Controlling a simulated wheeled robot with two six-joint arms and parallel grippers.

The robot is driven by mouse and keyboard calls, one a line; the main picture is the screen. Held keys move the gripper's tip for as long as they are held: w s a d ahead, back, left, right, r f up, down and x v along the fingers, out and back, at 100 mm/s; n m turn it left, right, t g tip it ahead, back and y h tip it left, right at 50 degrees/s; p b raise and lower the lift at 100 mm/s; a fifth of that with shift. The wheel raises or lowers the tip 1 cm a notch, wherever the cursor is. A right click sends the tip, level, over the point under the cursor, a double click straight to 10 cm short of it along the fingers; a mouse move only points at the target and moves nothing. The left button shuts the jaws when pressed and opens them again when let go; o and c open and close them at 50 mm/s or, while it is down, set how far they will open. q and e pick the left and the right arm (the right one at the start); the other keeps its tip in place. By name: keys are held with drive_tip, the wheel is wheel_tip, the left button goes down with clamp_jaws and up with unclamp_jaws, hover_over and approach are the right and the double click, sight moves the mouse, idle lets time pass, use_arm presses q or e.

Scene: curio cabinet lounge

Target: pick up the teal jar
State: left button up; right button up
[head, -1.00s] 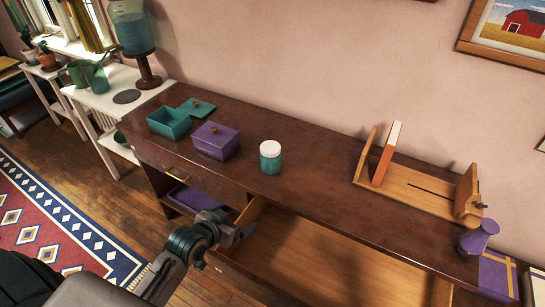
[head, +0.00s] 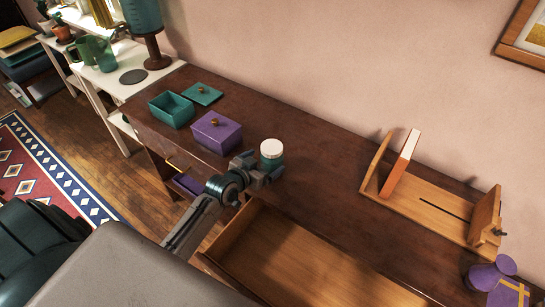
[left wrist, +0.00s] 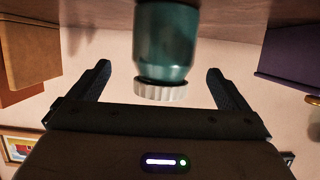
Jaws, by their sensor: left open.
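The teal jar (head: 271,154) with a white lid stands upright on the dark wooden cabinet top. My left gripper (head: 263,170) is at the jar's near side in the head view, low by the cabinet top. In the left wrist view the picture is upside down, and the jar (left wrist: 167,45) shows between the two open fingers of the gripper (left wrist: 159,85). The fingers stand apart from the jar on both sides, with gaps visible. My right gripper is not in view.
A purple lidded box (head: 217,132) and an open teal box (head: 171,109) stand left of the jar. An open, empty drawer (head: 300,262) juts out below the front edge. A wooden book rack (head: 425,206) with an orange book stands to the right.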

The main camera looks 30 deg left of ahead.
use_arm(q)
drive_tip(key=shift+w+f, duration=0.1)
drive_tip(key=shift+w, duration=0.55)
drive_tip(key=p+x, duration=0.1)
drive_tip(key=x, duration=0.3)
drive_tip(key=shift+w+a+f+p, duration=0.1)
drive_tip(key=shift+f+p, duration=0.05)
drive_tip(key=shift+p, duration=0.2)
drive_tip(key=shift+w+f, duration=0.1)
drive_tip(key=shift+w, duration=0.05)
drive_tip(key=shift+c, duration=0.9)
drive_tip(key=c, duration=1.1)
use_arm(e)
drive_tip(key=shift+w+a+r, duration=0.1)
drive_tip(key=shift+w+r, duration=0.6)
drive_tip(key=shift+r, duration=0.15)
